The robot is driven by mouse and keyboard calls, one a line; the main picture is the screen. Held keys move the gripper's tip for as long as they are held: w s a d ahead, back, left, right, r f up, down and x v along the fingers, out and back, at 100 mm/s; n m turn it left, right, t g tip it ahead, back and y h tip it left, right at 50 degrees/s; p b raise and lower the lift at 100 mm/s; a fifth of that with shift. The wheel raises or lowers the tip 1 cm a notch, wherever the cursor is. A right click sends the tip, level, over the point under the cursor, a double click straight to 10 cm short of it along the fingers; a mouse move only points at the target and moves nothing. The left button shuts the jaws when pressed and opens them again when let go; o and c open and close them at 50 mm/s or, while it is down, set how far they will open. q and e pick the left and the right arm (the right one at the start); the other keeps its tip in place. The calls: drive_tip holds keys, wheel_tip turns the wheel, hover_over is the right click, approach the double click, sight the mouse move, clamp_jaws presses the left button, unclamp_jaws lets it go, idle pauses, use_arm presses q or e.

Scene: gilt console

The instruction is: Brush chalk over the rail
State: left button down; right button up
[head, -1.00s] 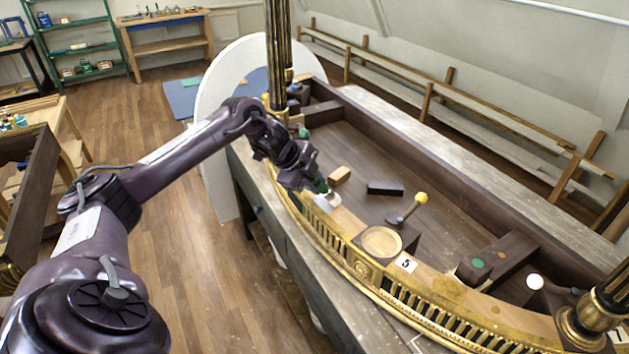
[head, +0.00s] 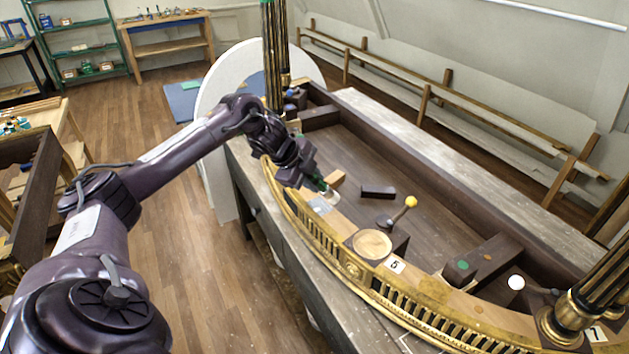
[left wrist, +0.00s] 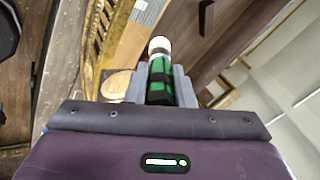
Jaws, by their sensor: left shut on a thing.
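My left gripper (head: 312,183) is shut on a green-handled brush with a pale tip. In the left wrist view the green brush (left wrist: 160,88) lies between the grey fingers, its white tip pointing away. In the head view the fingers hide most of the brush. It hangs over the inner side of the curved gilt rail (head: 325,238); I cannot tell whether the tip touches. A pale patch (head: 320,206) shows on the rail's flat top beside the tip. My right gripper is not in view.
Inside the console lie a small wooden block (head: 336,178), a dark block (head: 378,192) and a yellow-knobbed lever (head: 410,202). Gilt columns (head: 590,288) rise at both ends. The tray floor between is mostly clear.

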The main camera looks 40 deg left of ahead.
use_arm(q)
drive_tip(key=shift+d+r+p, duration=0.1)
drive_tip(key=shift+r+p, duration=0.35)
drive_tip(key=shift+r, duration=0.95)
drive_tip(key=shift+r+p, duration=0.45)
drive_tip(key=shift+r, duration=0.05)
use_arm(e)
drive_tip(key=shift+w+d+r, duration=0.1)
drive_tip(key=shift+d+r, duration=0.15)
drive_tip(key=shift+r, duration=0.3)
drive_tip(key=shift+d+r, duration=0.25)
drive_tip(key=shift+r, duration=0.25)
